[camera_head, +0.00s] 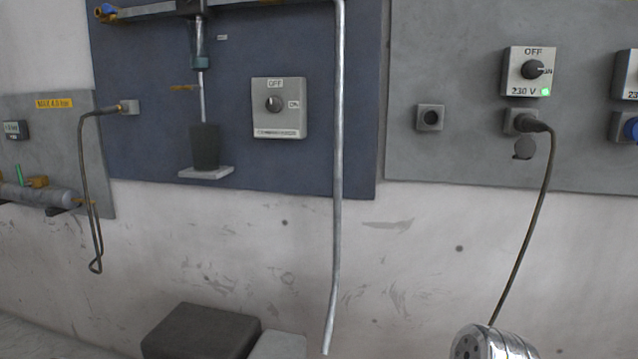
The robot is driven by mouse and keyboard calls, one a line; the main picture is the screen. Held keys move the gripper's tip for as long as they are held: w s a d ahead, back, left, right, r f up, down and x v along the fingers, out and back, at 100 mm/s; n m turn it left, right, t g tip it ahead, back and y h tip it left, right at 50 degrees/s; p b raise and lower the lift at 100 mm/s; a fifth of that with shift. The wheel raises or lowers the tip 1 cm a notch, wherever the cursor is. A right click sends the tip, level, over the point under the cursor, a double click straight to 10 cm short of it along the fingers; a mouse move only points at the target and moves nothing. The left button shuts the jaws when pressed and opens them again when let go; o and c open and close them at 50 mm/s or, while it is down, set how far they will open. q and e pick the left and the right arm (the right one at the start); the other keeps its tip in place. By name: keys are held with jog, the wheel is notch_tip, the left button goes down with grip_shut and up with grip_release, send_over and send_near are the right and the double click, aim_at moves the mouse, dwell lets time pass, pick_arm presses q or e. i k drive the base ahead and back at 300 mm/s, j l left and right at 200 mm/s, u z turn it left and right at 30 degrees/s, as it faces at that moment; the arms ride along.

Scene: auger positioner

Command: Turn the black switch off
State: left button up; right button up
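A black rotary switch (533,69) sits on a light grey box (516,84) on the right wall panel. The box is marked OFF above the knob, ON at its right and 230 V below. The knob's pointer is turned right, toward ON, and a green light (546,92) shows at the lower right. A second dark knob (274,104) is on a grey box (279,131) on the blue panel, with OFF above and ON at its right; its exact setting is hard to tell. I see no fingers of either gripper.
A black plug (535,124) with a hanging cable (530,225) is in the socket below the 230 V box. A grey pipe (338,150) runs down between the two knobs. Another switch box (632,75) is cut off at the right edge.

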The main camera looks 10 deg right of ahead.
aim_at(532, 69)
jog(key=z, duration=1.3)
